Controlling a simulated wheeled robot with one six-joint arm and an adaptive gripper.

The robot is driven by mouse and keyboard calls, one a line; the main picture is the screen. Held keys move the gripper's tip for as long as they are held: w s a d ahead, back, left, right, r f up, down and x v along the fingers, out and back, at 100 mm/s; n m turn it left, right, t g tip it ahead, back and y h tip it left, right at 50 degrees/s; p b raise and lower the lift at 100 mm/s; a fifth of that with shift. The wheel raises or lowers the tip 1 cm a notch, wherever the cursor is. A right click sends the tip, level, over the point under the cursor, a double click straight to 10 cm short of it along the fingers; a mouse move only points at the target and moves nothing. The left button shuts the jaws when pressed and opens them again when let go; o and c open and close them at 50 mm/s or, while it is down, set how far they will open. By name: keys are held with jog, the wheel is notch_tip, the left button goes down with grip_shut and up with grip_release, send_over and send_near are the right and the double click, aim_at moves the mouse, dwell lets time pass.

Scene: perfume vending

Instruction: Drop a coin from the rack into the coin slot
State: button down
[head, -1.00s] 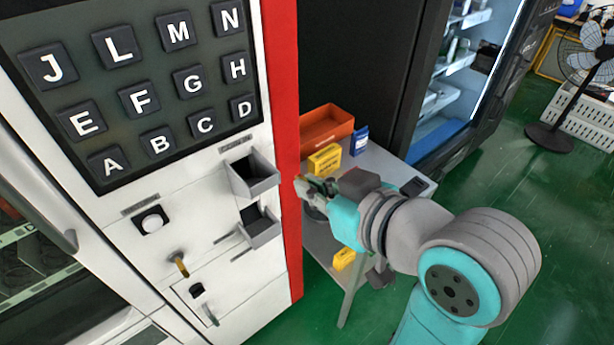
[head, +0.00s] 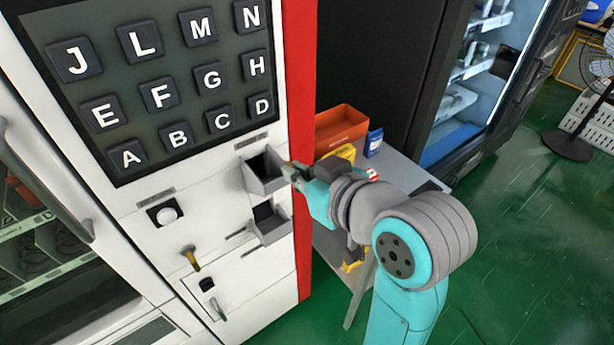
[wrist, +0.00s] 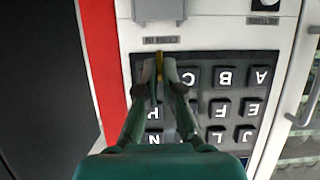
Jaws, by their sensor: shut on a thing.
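My gripper (head: 288,169) is at the right front of the vending machine, beside the upper grey open-topped box (head: 258,178) on its face. In the wrist view, my gripper (wrist: 159,76) is shut on a thin yellow coin (wrist: 159,62), held edge-on between the fingertips. The upper grey box (wrist: 158,10) shows at the top of that upside-down view, past a small label plate (wrist: 161,40). I cannot tell whether the coin is over the box opening. A lower grey box (head: 266,226) sits beneath. I cannot make out the coin rack.
The letter keypad (head: 165,85) is above the boxes, with a white round button (head: 167,215) and a brass lever (head: 191,258) to the left. A grey side table (head: 400,172) holds an orange bin (head: 341,127) and small boxes.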

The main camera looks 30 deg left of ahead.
jog(key=shift+f+x, duration=0.25)
jog(key=shift+x, duration=1.8)
jog(key=shift+f+x, duration=0.25)
jog(key=shift+x, duration=1.8)
jog(key=shift+s+d, duration=0.1)
jog(key=shift+d, duration=0.1)
jog(key=c, duration=1.2)
grip_release()
jog(key=shift+c, duration=0.2)
jog(key=v, duration=1.2)
